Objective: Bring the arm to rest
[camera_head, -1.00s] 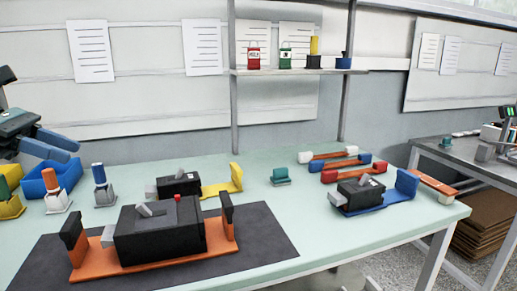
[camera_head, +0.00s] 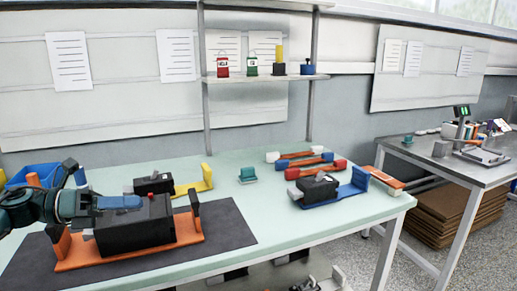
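My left gripper (camera_head: 118,203) has blue fingers and comes in from the left edge. In the picture its fingers overlap the top left of a large black breaker (camera_head: 133,228), and I cannot tell whether they touch it. The finger gap is not clear. The breaker sits on an orange base (camera_head: 190,234) with black upright end posts, on a dark mat (camera_head: 225,233). My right gripper is not in view.
Smaller black breakers stand on a yellow base (camera_head: 195,183) and a blue base (camera_head: 340,197). A teal block (camera_head: 247,175) and red, blue and white-ended bars (camera_head: 309,161) lie behind. A blue bin (camera_head: 40,172) is at left. The table's front right is clear.

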